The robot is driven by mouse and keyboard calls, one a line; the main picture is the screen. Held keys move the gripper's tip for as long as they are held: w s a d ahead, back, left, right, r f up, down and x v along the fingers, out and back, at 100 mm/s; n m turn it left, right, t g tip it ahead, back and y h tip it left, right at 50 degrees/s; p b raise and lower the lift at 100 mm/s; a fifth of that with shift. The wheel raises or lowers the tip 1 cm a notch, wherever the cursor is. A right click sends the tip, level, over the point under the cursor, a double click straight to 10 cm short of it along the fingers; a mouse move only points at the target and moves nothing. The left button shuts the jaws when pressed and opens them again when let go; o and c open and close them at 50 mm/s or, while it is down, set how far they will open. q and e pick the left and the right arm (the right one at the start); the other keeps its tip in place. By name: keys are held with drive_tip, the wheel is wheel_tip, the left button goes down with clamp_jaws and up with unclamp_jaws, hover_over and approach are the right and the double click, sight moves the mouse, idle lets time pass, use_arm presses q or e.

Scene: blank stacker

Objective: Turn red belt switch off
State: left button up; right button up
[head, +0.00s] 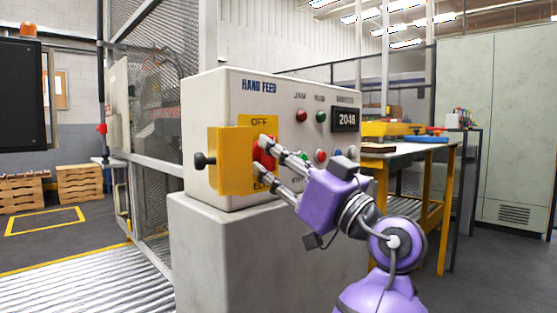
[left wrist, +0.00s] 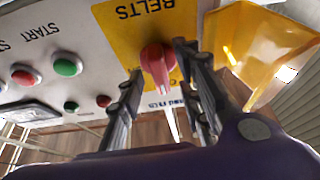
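The red belt switch (head: 265,158) is a knob on a yellow plate on the front of the grey HAND FEED box (head: 215,95). OFF is printed above it, and a lower word is partly covered. In the left wrist view the red knob (left wrist: 158,62) shows upside down beside the word BELTS. My left gripper (head: 263,153) is at the plate, its fingers either side of the knob. In the left wrist view the left gripper (left wrist: 158,72) has its fingers apart with the knob between them; firm contact cannot be told. My right gripper is not in view.
A yellow guard (head: 232,160) with a black knob stands out left of the switch; it shows close beside a finger in the wrist view (left wrist: 262,50). Green and red buttons and a 2046 display (head: 346,119) are to the right. A yellow-legged table (head: 405,150) stands behind.

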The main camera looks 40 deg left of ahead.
use_arm(q)
drive_tip(key=v, duration=1.2)
